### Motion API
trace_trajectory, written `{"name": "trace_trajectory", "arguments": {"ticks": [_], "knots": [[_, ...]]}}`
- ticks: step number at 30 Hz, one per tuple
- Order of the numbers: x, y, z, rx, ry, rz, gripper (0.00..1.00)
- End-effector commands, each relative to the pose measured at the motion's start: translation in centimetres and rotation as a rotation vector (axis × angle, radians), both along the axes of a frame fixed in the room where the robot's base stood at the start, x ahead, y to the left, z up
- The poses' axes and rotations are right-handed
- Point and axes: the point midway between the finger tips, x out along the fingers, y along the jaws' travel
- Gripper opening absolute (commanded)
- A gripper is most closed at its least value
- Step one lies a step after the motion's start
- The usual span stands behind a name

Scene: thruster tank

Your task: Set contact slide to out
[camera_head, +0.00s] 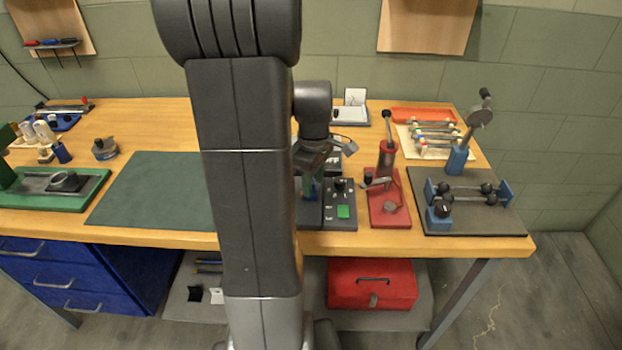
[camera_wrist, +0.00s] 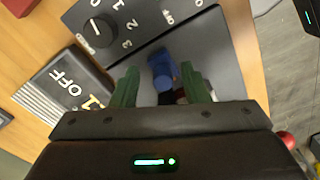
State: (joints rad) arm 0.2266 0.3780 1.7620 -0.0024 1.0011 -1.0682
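A blue block (camera_wrist: 163,66), which looks like the handle of the contact slide, sits on a grey and dark unit in the wrist view. In the head view a bit of blue (camera_head: 311,190) shows at my fingers, mostly hidden by the arm. My gripper (camera_wrist: 158,72) has green fingers spread on both sides of the blue block, with a gap to each. It also shows in the head view (camera_head: 308,180), low over the bench. A dark and reddish part below the block is partly hidden by the gripper body. I cannot read the slide's position.
Next to it is a dark dial panel (camera_wrist: 108,28) with a black knob and a green square (camera_head: 343,212). A plate marked OFF (camera_wrist: 62,85) lies left in the wrist view. A red lever press (camera_head: 388,195) stands to the right. A green mat (camera_head: 150,190) is clear.

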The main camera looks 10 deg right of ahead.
Motion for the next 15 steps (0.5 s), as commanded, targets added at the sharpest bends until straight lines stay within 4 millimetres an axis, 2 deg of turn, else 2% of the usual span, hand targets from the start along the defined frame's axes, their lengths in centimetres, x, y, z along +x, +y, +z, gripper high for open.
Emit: {"name": "trace_trajectory", "arguments": {"ticks": [9,11,15], "knots": [[0.0,0.1,0.3,0.001,-0.001,0.0,0.41],[0.0,0.1,0.8,0.001,-0.001,0.0,0.41],[0.1,0.1,3.2,0.0,-0.006,0.0,0.41]]}}
